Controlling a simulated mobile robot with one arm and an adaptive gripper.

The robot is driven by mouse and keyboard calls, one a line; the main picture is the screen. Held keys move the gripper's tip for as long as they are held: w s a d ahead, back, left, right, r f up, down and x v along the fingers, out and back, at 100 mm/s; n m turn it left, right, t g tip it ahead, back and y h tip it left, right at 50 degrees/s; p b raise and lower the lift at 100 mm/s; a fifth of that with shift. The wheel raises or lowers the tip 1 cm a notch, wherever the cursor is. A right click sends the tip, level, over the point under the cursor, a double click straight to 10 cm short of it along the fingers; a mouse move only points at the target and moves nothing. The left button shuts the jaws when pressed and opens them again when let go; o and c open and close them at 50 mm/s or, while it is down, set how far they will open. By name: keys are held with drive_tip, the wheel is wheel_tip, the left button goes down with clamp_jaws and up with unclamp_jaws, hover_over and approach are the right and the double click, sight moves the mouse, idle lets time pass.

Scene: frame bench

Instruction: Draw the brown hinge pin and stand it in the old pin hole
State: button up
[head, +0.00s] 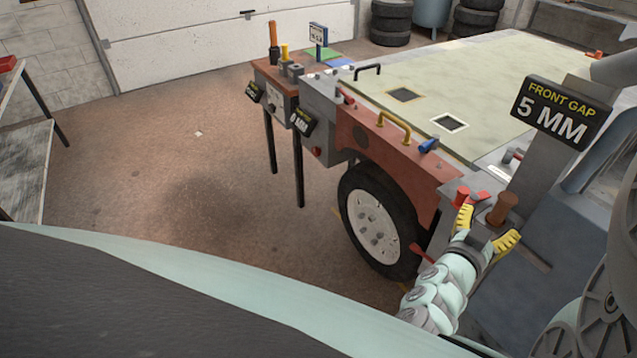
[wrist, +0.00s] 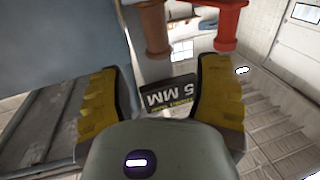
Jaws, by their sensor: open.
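The brown hinge pin (head: 502,208) stands upright, its wide head on top, on the grey hinge block near the front gap sign. My gripper (head: 488,226) is open, its yellow fingers spread near the pin, one to its left and one below it. In the wrist view the brown pin (wrist: 155,32) is at the top, above the gap of my gripper (wrist: 160,68); nothing is held. I cannot make out which opening is the old pin hole.
A red pin (head: 462,194) stands left of the brown one; it also shows in the wrist view (wrist: 231,24). The front gap sign (head: 556,111) reads 5 MM. A yellow handle (head: 394,126) and blue knob (head: 429,145) lie along the bench edge.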

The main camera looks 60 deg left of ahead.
sight(510, 195)
drive_tip(key=w, duration=0.1)
drive_tip(key=w+p, duration=0.1)
drive_tip(key=w, duration=0.1)
drive_tip(key=w+a, duration=0.1)
drive_tip(key=w, duration=0.1)
drive_tip(key=shift+w+a+r+p, duration=0.1)
drive_tip(key=shift+w+r+p, duration=0.1)
drive_tip(key=shift+w+p, duration=0.45)
drive_tip(key=shift+w+a+r+p, duration=0.15)
drive_tip(key=shift+w+p, duration=0.25)
drive_tip(key=shift+w, duration=0.35)
drive_tip(key=shift+w+a+f, duration=0.1)
drive_tip(key=shift+w+a, duration=0.05)
drive_tip(key=shift+w, duration=1.05)
drive_tip(key=shift+o, duration=0.3)
clamp_jaws()
